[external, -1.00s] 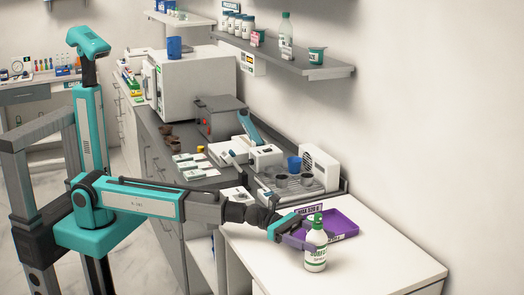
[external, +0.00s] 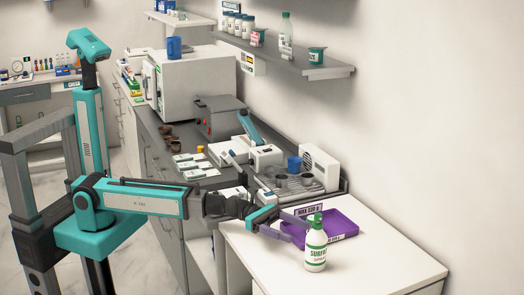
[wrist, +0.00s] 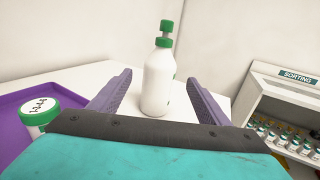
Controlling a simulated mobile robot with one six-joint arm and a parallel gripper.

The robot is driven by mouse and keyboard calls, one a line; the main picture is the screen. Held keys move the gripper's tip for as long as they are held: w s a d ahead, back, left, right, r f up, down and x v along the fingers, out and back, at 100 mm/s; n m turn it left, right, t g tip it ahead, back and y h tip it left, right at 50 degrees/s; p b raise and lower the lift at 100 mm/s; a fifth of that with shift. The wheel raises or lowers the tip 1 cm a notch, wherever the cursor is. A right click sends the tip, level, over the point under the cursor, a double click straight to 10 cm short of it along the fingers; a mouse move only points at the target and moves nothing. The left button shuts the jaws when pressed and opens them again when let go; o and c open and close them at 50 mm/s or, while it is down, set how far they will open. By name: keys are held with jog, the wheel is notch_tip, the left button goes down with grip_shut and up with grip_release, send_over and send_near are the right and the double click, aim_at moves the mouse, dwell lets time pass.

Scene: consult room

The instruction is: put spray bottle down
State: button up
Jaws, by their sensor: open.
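The spray bottle (external: 315,248), white with a green collar and green top, stands upright on the white table (external: 390,262) in front of the purple tray. My gripper (external: 292,226) is open to the left of the bottle, with its fingers pointing toward it. In the wrist view, the spray bottle (wrist: 157,85) stands ahead, between and beyond the tips of my gripper (wrist: 160,92). Both purple fingers are spread apart, with a visible gap on each side of the bottle.
The purple tray (external: 343,219) with a labelled card lies behind the bottle. In the wrist view, a white jar with a green lid (wrist: 38,112) is at left, and a shelf marked SORTING (wrist: 298,78) with several vials is at right. The table's front right is clear.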

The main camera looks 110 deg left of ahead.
jog(key=shift+v, duration=1.45)
jog(key=shift+d, duration=0.1)
